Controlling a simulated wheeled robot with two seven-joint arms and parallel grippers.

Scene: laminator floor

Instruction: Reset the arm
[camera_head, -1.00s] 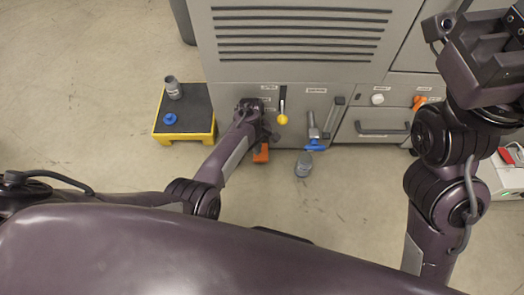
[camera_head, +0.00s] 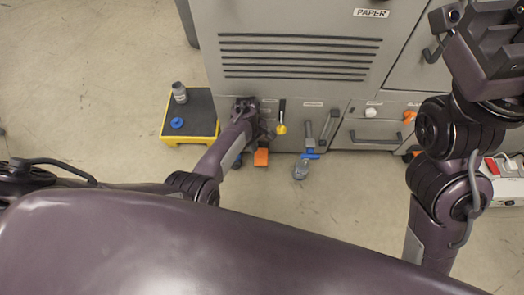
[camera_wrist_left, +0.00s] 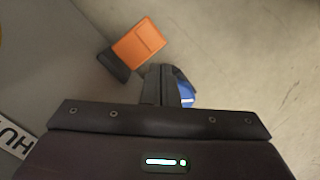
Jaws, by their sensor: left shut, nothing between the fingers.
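My left gripper (camera_head: 262,138) is in front of the grey machine's lower panel, just above an orange pedal-like part (camera_head: 261,157). The wrist view shows its two dark fingers (camera_wrist_left: 162,85) together, with nothing between them. The orange part (camera_wrist_left: 139,44) lies beyond the fingertips in that view, apart from them. A blue object (camera_wrist_left: 187,98) is partly hidden behind the fingers. My right arm (camera_head: 447,140) stands folded at the right; its fingers are not in view.
Open floor lies left.

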